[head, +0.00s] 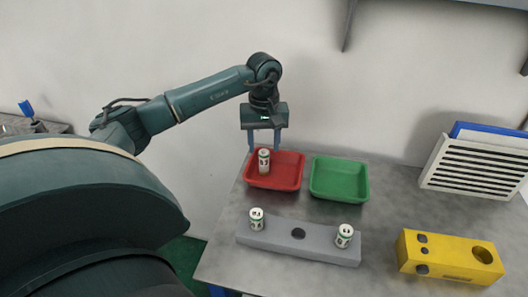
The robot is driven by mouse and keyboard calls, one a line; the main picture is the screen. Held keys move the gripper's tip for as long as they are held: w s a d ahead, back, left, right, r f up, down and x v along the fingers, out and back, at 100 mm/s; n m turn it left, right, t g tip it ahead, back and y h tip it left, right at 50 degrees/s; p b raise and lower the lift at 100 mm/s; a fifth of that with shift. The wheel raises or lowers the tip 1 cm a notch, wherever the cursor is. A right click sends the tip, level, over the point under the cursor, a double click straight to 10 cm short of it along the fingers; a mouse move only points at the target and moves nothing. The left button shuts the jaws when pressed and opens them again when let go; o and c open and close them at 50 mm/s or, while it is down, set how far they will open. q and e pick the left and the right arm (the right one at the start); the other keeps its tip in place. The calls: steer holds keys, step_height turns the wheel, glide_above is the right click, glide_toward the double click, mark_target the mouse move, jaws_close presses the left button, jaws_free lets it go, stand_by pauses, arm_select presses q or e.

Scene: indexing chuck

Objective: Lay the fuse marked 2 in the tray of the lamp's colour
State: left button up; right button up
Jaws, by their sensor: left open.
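A white fuse (264,161) with a dark marking and a brownish lower part stands upright in the red tray (288,183). My left gripper (264,146) is open just above it, its fingers pointing down on either side of the fuse's top; I cannot tell whether they touch it. The green tray (338,194) is empty, to the right of the red one. Two more fuses, a left one (257,219) and a right one (344,236), stand in the grey block (275,238), with an empty hole between them. The fuse numbers are too small to read surely. No lit lamp is clear. My right gripper is out of view.
A yellow box (447,257) with dark knobs and a round opening lies at the right of the grey table (400,214). A white slatted panel (470,166) leans at the back right. Bare table lies between the trays and the block.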

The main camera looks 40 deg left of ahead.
mark_target(264, 152)
arm_select(q)
step_height(264, 152, up, 8)
steer(key=shift+r, duration=0.25)
stand_by(0.5)
